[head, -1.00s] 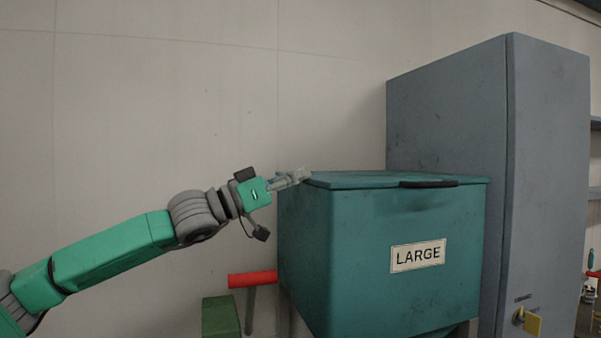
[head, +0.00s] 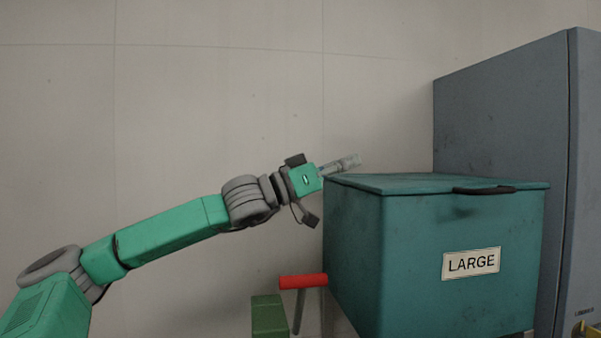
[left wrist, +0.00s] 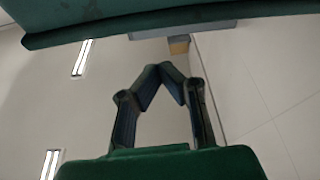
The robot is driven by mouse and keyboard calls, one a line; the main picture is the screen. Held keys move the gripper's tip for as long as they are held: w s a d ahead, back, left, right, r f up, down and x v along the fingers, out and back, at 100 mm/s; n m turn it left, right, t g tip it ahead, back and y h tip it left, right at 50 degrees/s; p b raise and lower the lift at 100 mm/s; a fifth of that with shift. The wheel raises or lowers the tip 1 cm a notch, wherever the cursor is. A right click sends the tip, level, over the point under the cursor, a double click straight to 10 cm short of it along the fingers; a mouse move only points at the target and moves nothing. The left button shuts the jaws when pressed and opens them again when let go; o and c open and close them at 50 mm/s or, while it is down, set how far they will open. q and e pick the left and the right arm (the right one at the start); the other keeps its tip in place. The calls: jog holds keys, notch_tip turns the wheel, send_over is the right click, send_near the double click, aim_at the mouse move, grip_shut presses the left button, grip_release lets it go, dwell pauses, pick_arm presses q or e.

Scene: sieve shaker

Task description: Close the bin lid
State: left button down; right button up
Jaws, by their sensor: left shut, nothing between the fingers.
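The teal bin (head: 400,250) with a "LARGE" label stands right of centre in the head view. Its lid (head: 420,183) lies flat across the top, with a dark handle (head: 484,190) on the front edge. No clear gap shows between lid and bin. My left gripper (head: 356,161) is over the lid's left rear corner, slightly above it, with nothing held. In the left wrist view its fingertips (left wrist: 164,68) meet, and a teal edge, likely the bin's, crosses the top. Whether the fingers touch the lid cannot be told. My right gripper is out of view.
A tall grey cabinet (head: 505,120) stands behind and right of the bin. A red bar (head: 303,281) and a green block (head: 269,315) are low at the bin's left. A plain wall is behind, with free room above the bin.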

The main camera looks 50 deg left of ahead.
pick_arm(q)
jog(key=p+v, duration=0.6)
jog(key=v, duration=0.3)
jog(key=shift+s+a+p, duration=0.3)
jog(key=shift+a+p, duration=0.1)
jog(key=shift+a, duration=0.05)
